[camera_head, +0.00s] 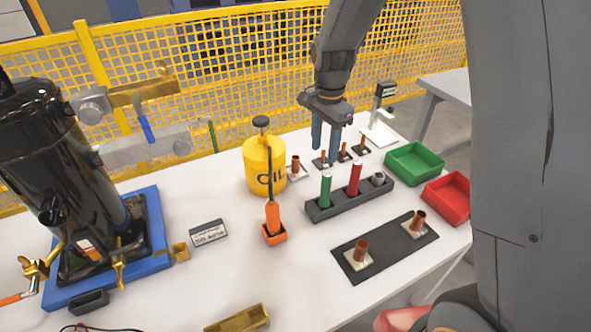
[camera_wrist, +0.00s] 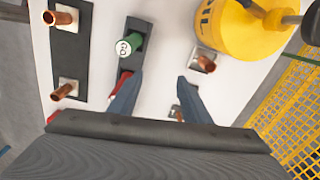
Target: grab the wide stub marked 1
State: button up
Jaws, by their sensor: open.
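Two copper stubs stand on pale square plates on a dark mat (camera_head: 385,247): a near stub (camera_head: 361,248) and a far stub (camera_head: 418,218). They also show at the left of the wrist view (camera_wrist: 60,17) (camera_wrist: 62,91). Another copper stub (camera_head: 295,164) stands beside the oil can, and in the wrist view (camera_wrist: 206,64). Three narrower stubs (camera_head: 343,152) stand in a row behind the rack. I cannot read a 1 on any stub. My gripper (camera_head: 325,145) points down, open and empty, above the table near the narrow stubs; its fingers (camera_wrist: 160,80) partly hide one stub.
A dark rack (camera_head: 345,203) holds a green and a red cylinder. A yellow oil can (camera_head: 262,168), an orange-handled tool (camera_head: 273,217), a green bin (camera_head: 414,163) and a red bin (camera_head: 449,198) stand nearby. A black compressor on a blue pallet (camera_head: 155,235) fills the left.

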aim_at(297, 162)
jog(key=w+a+f+m, duration=0.2)
jog(key=w, duration=0.1)
jog(key=w+a+f+m, duration=0.2)
jog(key=w+m, duration=0.1)
jog(key=w+a+f+m, duration=0.2)
jog(key=w, duration=0.2)
jog(key=shift+w+a+f+m, duration=0.1)
jog(key=shift+a+m, duration=0.2)
jog(key=shift+f, duration=0.35)
jog(key=shift+f+p, duration=1.35)
jog(key=shift+f, duration=2)
grip_shut()
